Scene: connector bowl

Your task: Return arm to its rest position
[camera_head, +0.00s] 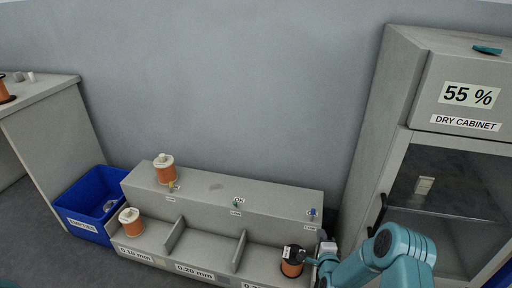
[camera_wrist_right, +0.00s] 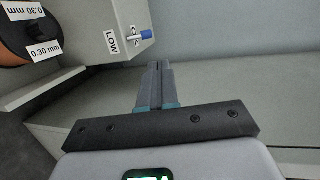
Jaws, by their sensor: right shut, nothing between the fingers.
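My right gripper (camera_head: 324,250) is at the right end of the grey spool rack (camera_head: 215,190), beside the black and copper spool (camera_head: 292,262) in the right compartment. In the right wrist view its fingers (camera_wrist_right: 155,68) are shut together with nothing between them. The spool, labelled 0.30 mm (camera_wrist_right: 28,40), and a blue knob (camera_wrist_right: 144,35) by a LOW label are apart from the fingers. My right arm (camera_head: 385,258) comes in from the lower right. My left gripper is not in view.
A dry cabinet (camera_head: 398,100) reading 55 % stands close on the right, with a dark handle (camera_head: 381,209). A blue bin (camera_head: 82,206) is left of the rack. Copper spools sit on the rack's top (camera_head: 164,170) and in its left compartment (camera_head: 131,221). The middle compartment is empty.

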